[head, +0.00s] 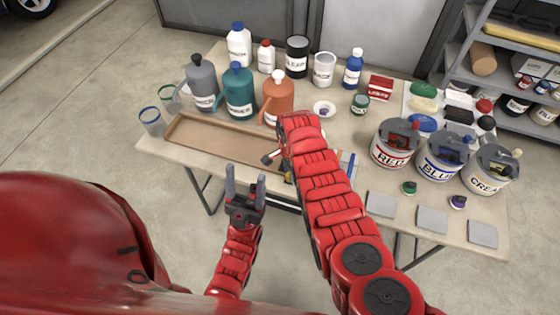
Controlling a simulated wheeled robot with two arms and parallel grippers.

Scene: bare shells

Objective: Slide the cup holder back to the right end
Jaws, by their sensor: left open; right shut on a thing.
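I cannot make out a cup holder for certain. A long shallow brown tray (215,150) lies along the table's near left edge, its right end behind my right arm. Two clear cups stand by its left end, one with a blue rim (151,122) and one with a green rim (168,94). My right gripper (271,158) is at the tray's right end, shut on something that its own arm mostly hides. My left gripper (246,182) is open and empty, fingers pointing up in the picture, in front of the table's near edge.
Jugs in grey (202,85), teal (238,95) and orange (278,98) stand just behind the tray. Red (391,155), blue (440,165) and cream (487,175) paint buckets stand to the right. Several grey squares lie along the near right edge.

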